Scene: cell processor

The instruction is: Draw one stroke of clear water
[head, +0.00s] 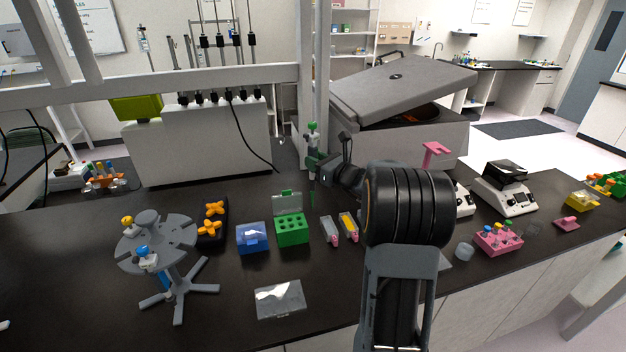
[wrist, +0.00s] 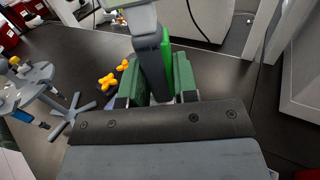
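My gripper (head: 316,163) is shut on a green and grey pipette (head: 313,145) and holds it about upright above the bench, tip down. In the wrist view the pipette (wrist: 152,55) stands between the two green fingers (wrist: 160,80). Below it in the head view are two small clear troughs side by side: one with a pinkish mark (head: 330,231) and one yellow (head: 348,226). I cannot tell which liquid each holds. The pipette tip looks apart from both. My arm covers the bench to the right of the troughs.
A green rack (head: 292,231) with a raised lid and a blue box (head: 252,239) stand left of the troughs. A grey carousel (head: 156,240) is farther left. A centrifuge (head: 400,88) with a tilted lid stands behind. A pink tube rack (head: 498,242) is right.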

